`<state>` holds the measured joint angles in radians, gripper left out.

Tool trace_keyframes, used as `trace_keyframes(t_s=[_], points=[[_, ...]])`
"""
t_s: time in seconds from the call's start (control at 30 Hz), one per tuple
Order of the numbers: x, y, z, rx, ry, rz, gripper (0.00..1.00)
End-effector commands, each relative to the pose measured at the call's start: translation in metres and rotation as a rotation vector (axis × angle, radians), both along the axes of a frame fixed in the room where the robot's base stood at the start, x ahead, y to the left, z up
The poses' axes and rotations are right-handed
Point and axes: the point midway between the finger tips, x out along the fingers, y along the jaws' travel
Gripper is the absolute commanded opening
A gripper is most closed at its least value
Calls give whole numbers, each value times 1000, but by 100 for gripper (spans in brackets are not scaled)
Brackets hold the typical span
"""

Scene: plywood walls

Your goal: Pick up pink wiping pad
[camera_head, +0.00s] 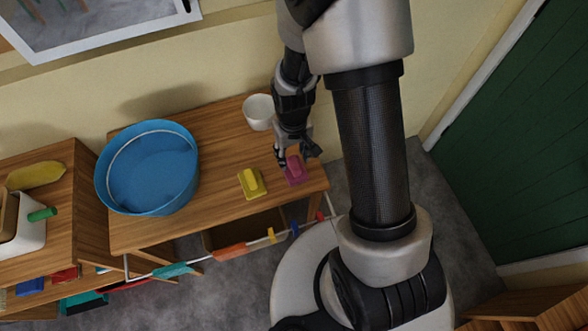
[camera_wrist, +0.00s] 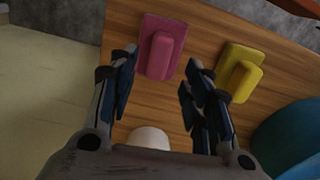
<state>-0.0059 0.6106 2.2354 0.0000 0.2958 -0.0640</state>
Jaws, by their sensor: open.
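The pink wiping pad (camera_head: 296,172) lies flat near the right end of the wooden table, with a raised grip on its top. It also shows in the wrist view (camera_wrist: 162,46), ahead of the fingertips and nearer the left finger. My gripper (camera_head: 297,153) is open and empty, just above and behind the pad in the head view. I cannot tell the exact height of the fingertips above the table.
A yellow wiping pad (camera_head: 251,183) lies left of the pink one. A blue tub (camera_head: 148,167) stands on the table's left part. A white bowl (camera_head: 259,112) stands behind, close to my gripper. The wall runs behind the table (camera_head: 215,215). A rail with coloured clips (camera_head: 230,252) runs along the front.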

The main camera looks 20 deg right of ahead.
Motion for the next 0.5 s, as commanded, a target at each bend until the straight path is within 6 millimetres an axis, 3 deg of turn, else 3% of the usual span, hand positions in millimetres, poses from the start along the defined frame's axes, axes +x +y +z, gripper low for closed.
trace_keyframes(t_s=[0.17, 0.4, 0.5], points=[[-2, -1, -13, 0, 1, 0, 45], [-4, -2, -49, 0, 2, 0, 45], [-4, -2, -54, 0, 0, 0, 45]])
